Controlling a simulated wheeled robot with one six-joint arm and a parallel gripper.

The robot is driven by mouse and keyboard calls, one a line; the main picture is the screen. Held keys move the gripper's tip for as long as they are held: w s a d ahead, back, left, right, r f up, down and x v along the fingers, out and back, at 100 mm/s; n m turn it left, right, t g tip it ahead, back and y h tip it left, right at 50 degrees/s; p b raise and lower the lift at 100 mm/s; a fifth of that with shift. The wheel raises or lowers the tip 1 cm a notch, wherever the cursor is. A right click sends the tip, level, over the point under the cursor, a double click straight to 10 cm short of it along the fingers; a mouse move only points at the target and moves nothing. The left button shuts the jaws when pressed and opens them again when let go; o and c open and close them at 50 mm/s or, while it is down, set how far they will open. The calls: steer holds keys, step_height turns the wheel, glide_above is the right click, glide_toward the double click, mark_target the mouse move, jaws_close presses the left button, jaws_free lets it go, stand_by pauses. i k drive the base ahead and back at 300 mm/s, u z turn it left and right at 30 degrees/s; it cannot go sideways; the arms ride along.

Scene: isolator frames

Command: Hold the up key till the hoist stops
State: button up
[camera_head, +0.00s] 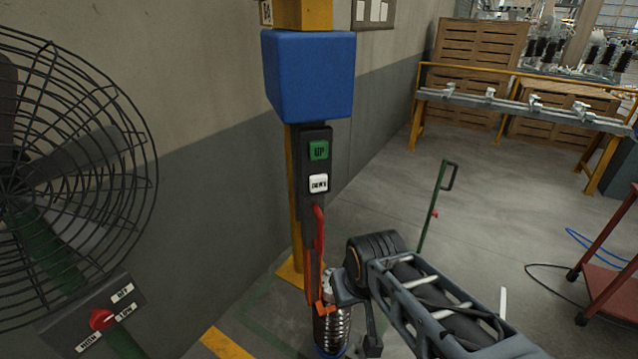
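The pendant (315,206) hangs upright under a blue box on a yellow post. Its green up key (318,150) faces me and is uncovered. A white key (318,184) with a dark label sits below it. My arm comes in from the lower right, and its wrist is beside the pendant's lower part. A slender red piece, which looks like part of my gripper (318,212), rises from there to just below the white key. It is apart from the up key. Whether its fingers are apart or closed cannot be made out. The hoist is not clearly seen.
A caged fan (70,150) with a red-knob switch panel (103,318) stands at the left. The blue box (308,75) overhangs the pendant. A silver coiled part (333,330) stands below. A yellow-framed bench (520,105) and red cart (608,285) are at the right.

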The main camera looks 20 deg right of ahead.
mark_target(318, 150)
steer(key=u, duration=3.35)
steer(key=k, duration=1.4)
steer(key=z, duration=0.55)
